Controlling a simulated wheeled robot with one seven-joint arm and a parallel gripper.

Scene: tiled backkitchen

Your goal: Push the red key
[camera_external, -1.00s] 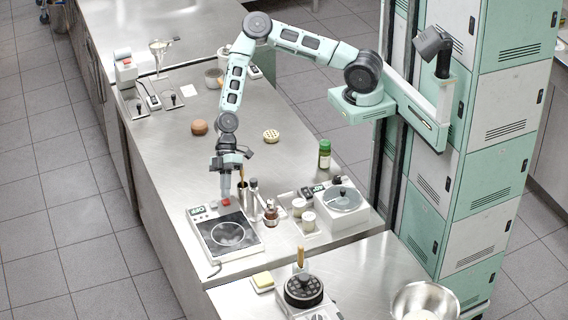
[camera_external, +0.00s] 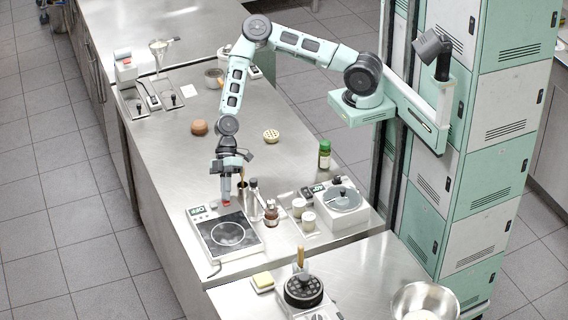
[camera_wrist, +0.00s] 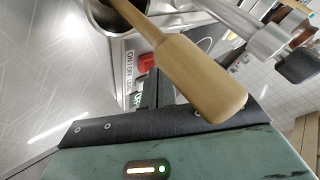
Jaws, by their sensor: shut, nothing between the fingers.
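The red key (camera_external: 226,204) is at the back edge of the hot plate (camera_external: 258,243), to the right of its small display. In the wrist view the red key (camera_wrist: 147,63) shows beside an ON/OFF label. My gripper (camera_external: 226,197) is shut and empty, pointing down right above the key. Its tip hides part of the key in the outside view. I cannot tell whether it touches the key. In the wrist view the dark fingers are partly hidden behind a wooden handle.
A wooden handle (camera_wrist: 195,70) crosses close in front of the wrist camera.

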